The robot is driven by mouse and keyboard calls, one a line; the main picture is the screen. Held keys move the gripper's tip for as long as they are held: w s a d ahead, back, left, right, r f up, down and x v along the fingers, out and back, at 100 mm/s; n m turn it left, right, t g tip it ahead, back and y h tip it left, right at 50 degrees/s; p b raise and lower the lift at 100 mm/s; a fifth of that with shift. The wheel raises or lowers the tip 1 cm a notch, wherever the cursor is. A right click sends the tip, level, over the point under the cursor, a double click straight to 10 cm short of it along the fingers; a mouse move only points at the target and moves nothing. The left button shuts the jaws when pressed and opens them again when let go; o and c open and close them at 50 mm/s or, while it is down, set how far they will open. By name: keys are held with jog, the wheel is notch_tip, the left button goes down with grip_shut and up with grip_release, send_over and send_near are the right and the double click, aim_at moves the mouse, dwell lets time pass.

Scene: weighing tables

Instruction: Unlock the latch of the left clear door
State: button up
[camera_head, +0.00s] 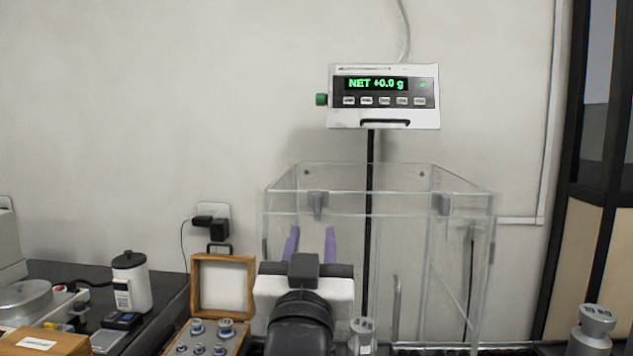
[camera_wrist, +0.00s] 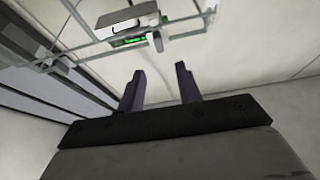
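The clear weighing enclosure (camera_head: 400,190) stands under the display, its front panels see-through. A grey latch (camera_head: 317,203) sits near the top of its left clear door (camera_head: 280,210); a similar grey latch (camera_head: 443,204) is at the upper right. My gripper (camera_head: 311,244) shows its two purple fingers spread apart, in front of the left door and below the left latch in the picture. The gap between them is empty. The wrist view also shows my open gripper (camera_wrist: 160,86) touching nothing; a small grey piece there (camera_wrist: 157,42) may be a latch.
The display (camera_head: 384,97) reads NET +0.0 g. A wooden weight box (camera_head: 222,285) stands open at lower left, beside a white canister (camera_head: 131,282). A metal weight (camera_head: 362,335) stands right of my arm; a larger one (camera_head: 592,330) is at far right.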

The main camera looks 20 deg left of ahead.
aim_at(317, 199)
jog(key=p+x, duration=0.4)
jog(key=x, duration=0.5)
jog(key=shift+s, duration=0.1)
grip_shut()
